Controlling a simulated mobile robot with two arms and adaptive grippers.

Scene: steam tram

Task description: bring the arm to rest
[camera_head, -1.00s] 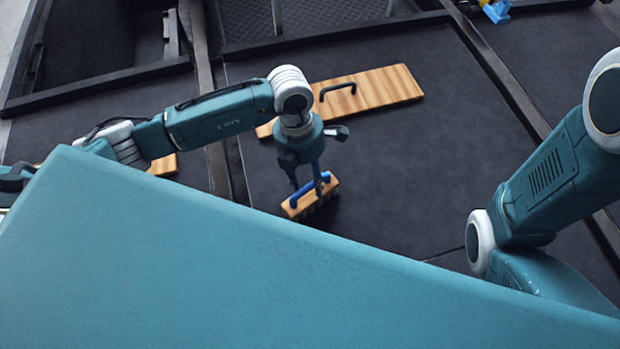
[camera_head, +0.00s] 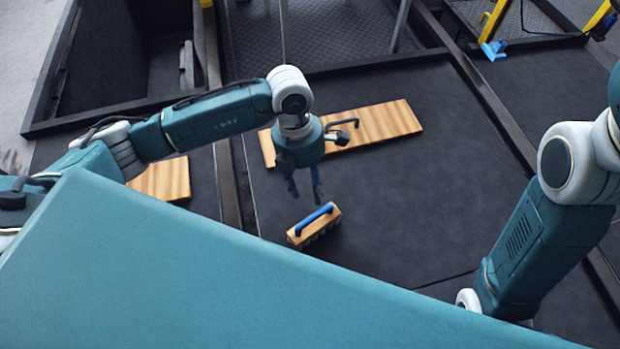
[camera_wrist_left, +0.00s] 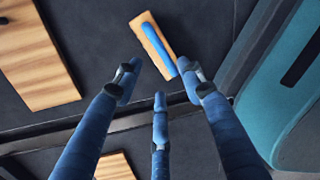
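My left gripper (camera_head: 305,184) hangs fingers down above the dark floor, open and empty. A wooden brush with a blue handle (camera_head: 314,225) lies on the floor just below the fingertips, apart from them. In the left wrist view the spread fingers (camera_wrist_left: 160,95) show with nothing between them, and the brush (camera_wrist_left: 155,45) lies beyond them. My right arm (camera_head: 545,235) comes in at the right; its gripper is not in view.
A wooden board with a black handle (camera_head: 385,118) lies behind the left gripper. Another wooden board (camera_head: 163,180) lies to the left. Raised metal rails cross the floor. A blue and yellow object (camera_head: 494,48) is at the back right. Floor right of the brush is clear.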

